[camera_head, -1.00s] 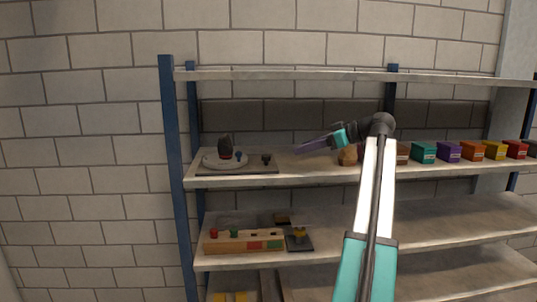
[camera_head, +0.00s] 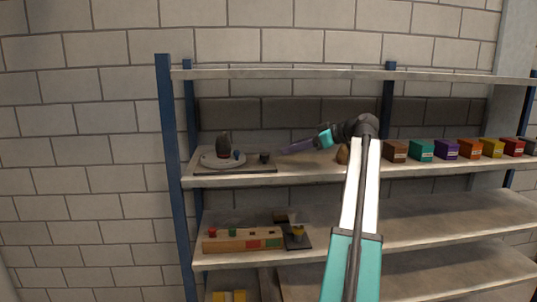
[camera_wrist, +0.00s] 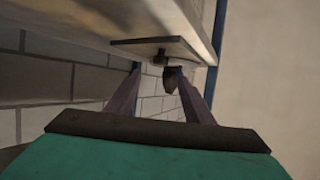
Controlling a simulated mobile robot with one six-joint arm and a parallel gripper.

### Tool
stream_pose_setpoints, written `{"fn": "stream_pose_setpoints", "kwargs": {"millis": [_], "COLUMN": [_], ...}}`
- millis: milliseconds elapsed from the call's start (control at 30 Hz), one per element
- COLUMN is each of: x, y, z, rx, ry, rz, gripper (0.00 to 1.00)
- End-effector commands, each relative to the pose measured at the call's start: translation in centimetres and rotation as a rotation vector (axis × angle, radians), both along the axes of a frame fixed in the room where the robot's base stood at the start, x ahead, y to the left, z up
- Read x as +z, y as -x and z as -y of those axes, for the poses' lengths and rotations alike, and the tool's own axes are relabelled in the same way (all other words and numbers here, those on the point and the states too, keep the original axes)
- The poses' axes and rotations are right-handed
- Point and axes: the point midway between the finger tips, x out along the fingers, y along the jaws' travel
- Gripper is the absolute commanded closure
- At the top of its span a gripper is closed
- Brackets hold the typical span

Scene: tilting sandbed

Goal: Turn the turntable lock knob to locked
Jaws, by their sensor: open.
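The turntable is a pale round disc (camera_head: 210,162) on a flat dark base board (camera_head: 248,169), at the left of the middle shelf. A small dark knob (camera_head: 264,157) stands on the board's right part, and I take it for the lock knob. Its setting is too small to read. In the wrist view a dark knob (camera_wrist: 159,57) shows against the board (camera_wrist: 130,43), between my finger tips in the picture. My gripper (camera_head: 283,150), with purple fingers, is just right of the knob and apart from it. In the wrist view my gripper (camera_wrist: 159,70) is open and empty.
A dark upright object (camera_head: 223,144) stands on the disc, with a small blue piece (camera_head: 237,155) beside it. A blue shelf post (camera_head: 170,150) is left of the board. A brown object (camera_head: 342,155) and several coloured boxes (camera_head: 421,150) stand to the right. The upper shelf (camera_head: 300,74) is overhead.

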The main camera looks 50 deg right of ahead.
Motion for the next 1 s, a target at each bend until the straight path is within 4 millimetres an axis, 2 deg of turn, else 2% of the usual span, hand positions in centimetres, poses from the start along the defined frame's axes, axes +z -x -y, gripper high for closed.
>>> {"fn": "stream_pose_setpoints", "kwargs": {"millis": [600,800,1000], "x": [-3.1,-3.8,-4.0], "y": [-7.7,-9.1,-9.4], "z": [-2.3,-2.6,-2.6], "rx": [0.001,0.0,-0.001], "ry": [-0.002,-0.001,0.0], "rz": [0.0,0.001,0.0], "gripper": [0.52,0.52,0.52]}}
